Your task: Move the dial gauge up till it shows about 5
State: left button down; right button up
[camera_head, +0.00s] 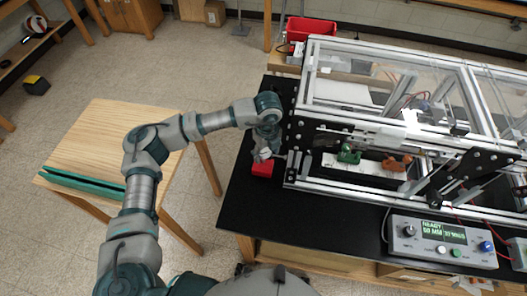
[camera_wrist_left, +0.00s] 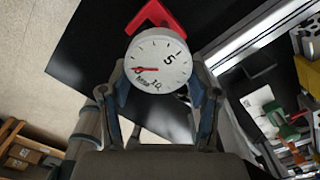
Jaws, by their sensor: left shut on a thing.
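The dial gauge (camera_wrist_left: 160,57) has a round white face with the marks 0, 5 and 10. Its red needle points to the left of the face, close to the 0. My left gripper (camera_head: 262,152) is shut on the gauge; in the left wrist view its two fingers (camera_wrist_left: 160,100) stand on either side of it. A red block (camera_head: 262,168) lies on the black table top just below the gripper in the head view. It shows as a red angled piece (camera_wrist_left: 150,16) behind the gauge in the wrist view. The gauge is too small to make out in the head view. My right gripper is not in view.
The extrusion frame (camera_head: 345,118) stands on the black table (camera_head: 237,203) close to the right of my left gripper. A control box (camera_head: 440,243) with a lit display is at the front right. A wooden table (camera_head: 95,140) stands at the left.

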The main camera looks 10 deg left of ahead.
pick_arm(q)
jog(key=shift+d+b, duration=0.55)
dwell(5.9)
jog(key=shift+c, duration=0.9)
grip_release()
notch_tip(320, 180, up, 12)
